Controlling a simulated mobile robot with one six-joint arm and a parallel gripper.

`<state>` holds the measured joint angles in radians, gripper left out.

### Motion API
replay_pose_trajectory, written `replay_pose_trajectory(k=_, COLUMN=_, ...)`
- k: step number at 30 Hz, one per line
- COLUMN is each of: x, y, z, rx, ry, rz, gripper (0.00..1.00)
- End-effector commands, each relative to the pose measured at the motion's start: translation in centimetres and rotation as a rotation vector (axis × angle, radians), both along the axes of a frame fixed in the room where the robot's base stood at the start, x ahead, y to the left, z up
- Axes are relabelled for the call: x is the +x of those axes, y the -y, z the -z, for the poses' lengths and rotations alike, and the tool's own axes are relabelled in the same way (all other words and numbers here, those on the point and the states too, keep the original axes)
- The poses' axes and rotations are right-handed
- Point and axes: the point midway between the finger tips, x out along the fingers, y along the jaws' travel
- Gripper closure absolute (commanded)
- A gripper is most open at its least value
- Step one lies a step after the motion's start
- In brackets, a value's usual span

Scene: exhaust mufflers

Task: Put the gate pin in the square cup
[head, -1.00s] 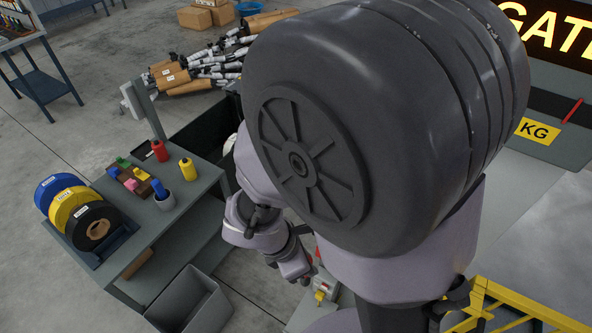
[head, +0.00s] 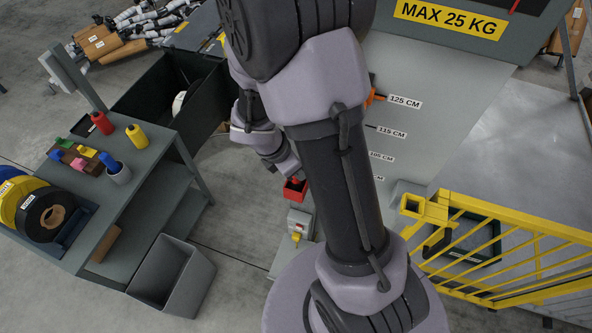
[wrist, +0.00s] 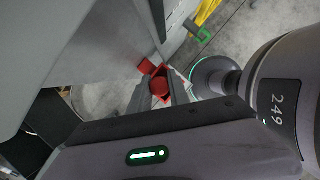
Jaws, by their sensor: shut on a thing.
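My gripper (head: 288,172) points down at a small red open-topped square cup (head: 295,190) near the head view's middle. My arm hides part of that area. In the wrist view my gripper (wrist: 160,90) is shut on a small red round-ended piece (wrist: 160,88), which seems to be the gate pin. Red square edges of the cup (wrist: 147,66) show right behind it. I cannot tell whether the pin is inside the cup or just above it. The pin cannot be made out in the head view.
A grey box (head: 299,222) with red and yellow parts stands just in front of the cup. A yellow gate (head: 500,255) is at right, beside a grey height board (head: 440,85). A workbench (head: 150,165) and grey bin (head: 170,275) are at left.

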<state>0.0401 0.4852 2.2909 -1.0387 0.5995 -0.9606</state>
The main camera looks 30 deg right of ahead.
Motion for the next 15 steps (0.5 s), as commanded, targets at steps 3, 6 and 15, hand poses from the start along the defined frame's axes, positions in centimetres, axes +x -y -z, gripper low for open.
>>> replay_pose_trajectory(k=3, x=0.01, y=-0.02, z=-0.20, rx=0.000, ry=0.001, rz=0.000, gripper=1.00)
replay_pose_trajectory(k=6, x=0.00, y=-0.02, z=-0.03, rx=0.000, ry=0.000, rz=0.000, gripper=1.00)
replay_pose_trajectory(k=15, x=-0.01, y=-0.03, z=0.11, rx=0.000, ry=0.000, rz=0.001, gripper=0.56)
